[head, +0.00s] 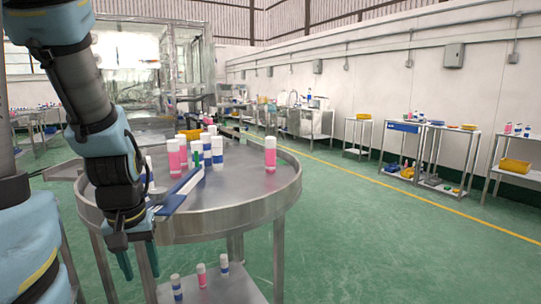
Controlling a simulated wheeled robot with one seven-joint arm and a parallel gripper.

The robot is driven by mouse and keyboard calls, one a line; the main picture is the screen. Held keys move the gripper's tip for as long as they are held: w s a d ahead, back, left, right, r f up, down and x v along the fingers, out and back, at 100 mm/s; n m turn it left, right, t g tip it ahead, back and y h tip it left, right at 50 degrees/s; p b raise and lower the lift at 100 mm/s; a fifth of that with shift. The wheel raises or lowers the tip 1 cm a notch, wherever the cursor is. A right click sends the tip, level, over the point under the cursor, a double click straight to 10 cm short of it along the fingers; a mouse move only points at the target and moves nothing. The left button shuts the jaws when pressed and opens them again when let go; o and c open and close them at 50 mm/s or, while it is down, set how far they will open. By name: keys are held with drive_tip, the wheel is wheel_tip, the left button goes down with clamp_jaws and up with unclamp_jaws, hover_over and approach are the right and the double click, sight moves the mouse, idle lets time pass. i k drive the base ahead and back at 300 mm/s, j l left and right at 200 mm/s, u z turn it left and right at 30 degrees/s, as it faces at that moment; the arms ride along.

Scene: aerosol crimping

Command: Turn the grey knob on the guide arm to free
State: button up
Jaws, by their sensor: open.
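A blue bar (181,193), which looks like the guide arm, reaches over the near left part of a round steel table (250,203). My gripper (139,275) points down at the table's near left edge, just below and left of the bar's near end. Its two teal fingers are apart with nothing between them. I cannot tell whether the gripper touches the bar.
Several pink, blue and white cans stand on the table behind the bar, and one pink can (270,155) stands alone to the right. A lower shelf (228,285) holds more cans. Green floor lies open to the right, with side tables along the wall.

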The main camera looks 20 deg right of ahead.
sight(158, 194)
drive_tip(key=j+u, duration=0.2)
drive_tip(key=j, duration=0.9)
drive_tip(key=i+j+u, duration=0.2)
drive_tip(key=j, duration=0.85)
drive_tip(key=k, duration=0.1)
